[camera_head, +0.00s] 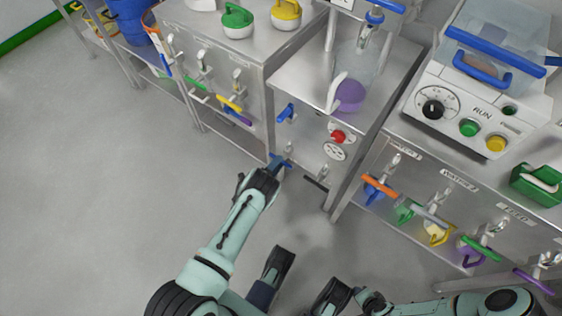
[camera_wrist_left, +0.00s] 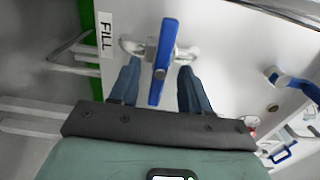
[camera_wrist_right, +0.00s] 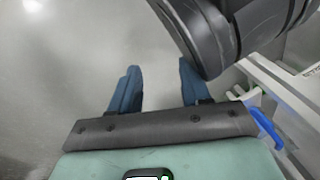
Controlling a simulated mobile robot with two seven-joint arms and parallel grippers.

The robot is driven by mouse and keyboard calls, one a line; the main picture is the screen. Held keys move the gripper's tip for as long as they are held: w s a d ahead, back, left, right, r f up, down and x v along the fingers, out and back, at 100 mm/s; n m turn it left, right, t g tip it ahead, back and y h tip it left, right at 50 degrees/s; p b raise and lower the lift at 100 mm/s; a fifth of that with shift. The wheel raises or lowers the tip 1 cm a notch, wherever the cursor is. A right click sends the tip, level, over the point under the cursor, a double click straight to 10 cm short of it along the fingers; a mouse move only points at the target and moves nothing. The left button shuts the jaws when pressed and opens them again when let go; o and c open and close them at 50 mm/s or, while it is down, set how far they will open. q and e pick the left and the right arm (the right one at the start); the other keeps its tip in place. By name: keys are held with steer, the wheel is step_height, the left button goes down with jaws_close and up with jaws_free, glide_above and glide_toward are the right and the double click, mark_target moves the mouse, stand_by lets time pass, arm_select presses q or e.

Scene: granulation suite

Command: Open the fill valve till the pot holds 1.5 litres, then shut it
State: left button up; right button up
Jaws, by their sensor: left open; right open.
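The fill valve shows in the left wrist view as a blue lever handle (camera_wrist_left: 163,62) on a pale metal pipe, beside a label reading FILL (camera_wrist_left: 106,35). My left gripper (camera_wrist_left: 158,70) is open, with one finger on each side of the handle; contact is not clear. In the head view the left gripper (camera_head: 275,167) is at the front of the middle cabinet, by the blue handle. A clear vessel (camera_head: 366,66), perhaps the pot, stands on that cabinet; its level cannot be read. My right gripper (camera_wrist_right: 158,88) is open and empty over the floor.
The middle cabinet front also has another blue handle (camera_head: 286,113), a red knob (camera_head: 338,137) and a dial (camera_head: 335,152). A machine with RUN buttons (camera_head: 470,127) stands to the right, above several coloured valve handles. Open floor (camera_head: 90,190) lies at the left.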

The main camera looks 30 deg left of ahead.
arm_select(q)
steer(key=shift+w, duration=1.25)
arm_select(e)
steer(key=shift+s+d+f, duration=0.1)
steer(key=shift+s+f, duration=0.6)
steer(key=shift+s, duration=0.1)
arm_select(q)
jaws_close()
